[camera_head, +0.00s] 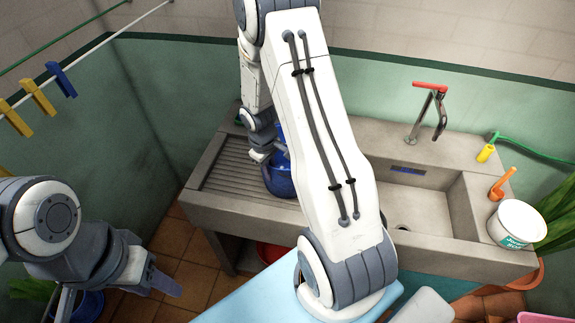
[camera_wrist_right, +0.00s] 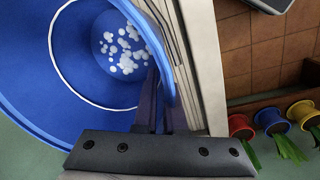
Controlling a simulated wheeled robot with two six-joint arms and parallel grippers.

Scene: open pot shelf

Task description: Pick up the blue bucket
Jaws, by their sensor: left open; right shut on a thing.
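The blue bucket (camera_head: 279,182) is at the ribbed drainboard of the stone sink, partly hidden behind my right arm in the head view. The right wrist view shows its open mouth and inner wall (camera_wrist_right: 85,60), with white patches on the bottom. My right gripper (camera_head: 264,152) is shut on the bucket's rim; its fingers (camera_wrist_right: 160,100) straddle the wall in the wrist view. I cannot tell whether the bucket touches the drainboard. My left gripper (camera_head: 115,292) is open and empty at the lower left, its fingers wide apart, away from the bucket.
The sink's ribbed drainboard (camera_head: 235,165) is bare on its left part. A red-handled tap (camera_head: 430,105), an orange dipper (camera_head: 503,183) and a white tub (camera_head: 515,223) are to the right. A light blue surface (camera_head: 245,300) is in front. Clothes pegs (camera_head: 42,98) hang at upper left.

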